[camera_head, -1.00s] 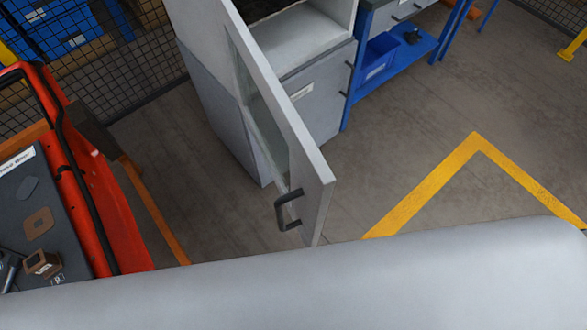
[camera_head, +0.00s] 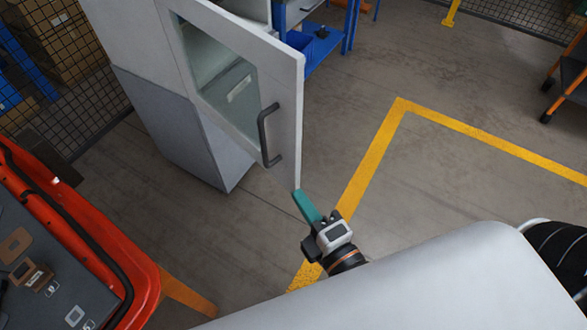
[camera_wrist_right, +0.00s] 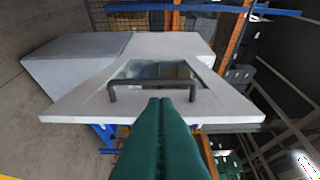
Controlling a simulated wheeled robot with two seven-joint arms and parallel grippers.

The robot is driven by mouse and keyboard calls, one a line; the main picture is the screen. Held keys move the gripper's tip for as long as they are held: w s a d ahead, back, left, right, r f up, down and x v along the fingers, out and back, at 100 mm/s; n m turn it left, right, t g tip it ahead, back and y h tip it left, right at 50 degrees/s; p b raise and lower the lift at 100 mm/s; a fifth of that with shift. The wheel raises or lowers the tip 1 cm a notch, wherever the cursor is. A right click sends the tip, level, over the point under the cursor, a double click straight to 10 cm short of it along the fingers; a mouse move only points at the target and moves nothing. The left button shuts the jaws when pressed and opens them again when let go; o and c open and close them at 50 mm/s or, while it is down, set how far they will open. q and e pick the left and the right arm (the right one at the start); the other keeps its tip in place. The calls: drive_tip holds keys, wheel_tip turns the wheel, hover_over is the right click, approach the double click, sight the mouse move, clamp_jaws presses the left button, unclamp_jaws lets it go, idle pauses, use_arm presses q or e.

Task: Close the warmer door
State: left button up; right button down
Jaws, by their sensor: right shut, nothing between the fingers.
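The warmer door (camera_head: 285,105) is a white panel with a glass window (camera_head: 215,85) and a dark bar handle (camera_head: 264,136). It stands open, swung out from the warmer cabinet (camera_head: 130,45). My right gripper (camera_head: 298,194) has teal fingers, shut and empty, by the door's lower free corner. Whether it touches the door I cannot tell. In the right wrist view the shut fingers (camera_wrist_right: 160,102) point at the door's outer face (camera_wrist_right: 80,103), their tips just by the handle (camera_wrist_right: 152,86). My left gripper is out of view.
A red cart (camera_head: 100,235) with a dark top stands at the left. A blue workbench (camera_head: 325,50) is beyond the door. A mesh fence (camera_head: 60,120) runs behind the cabinet. The floor at right, with a yellow line (camera_head: 370,155), is largely clear.

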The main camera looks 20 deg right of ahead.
sight(293, 150)
drive_tip(key=w+p, duration=0.2)
drive_tip(key=w, duration=0.1)
drive_tip(key=w+p, duration=0.2)
drive_tip(key=w, duration=0.2)
drive_tip(key=w+a+p, duration=0.1)
drive_tip(key=w+p, duration=0.1)
drive_tip(key=w, duration=0.1)
drive_tip(key=shift+w+r, duration=0.35)
drive_tip(key=shift+w+d+f+p, duration=0.15)
drive_tip(key=shift+w+d+p, duration=0.15)
drive_tip(key=shift+d, duration=0.55)
drive_tip(key=shift+w+d+f+p, duration=0.1)
drive_tip(key=shift+w+d+p, duration=0.15)
drive_tip(key=shift+d, duration=0.6)
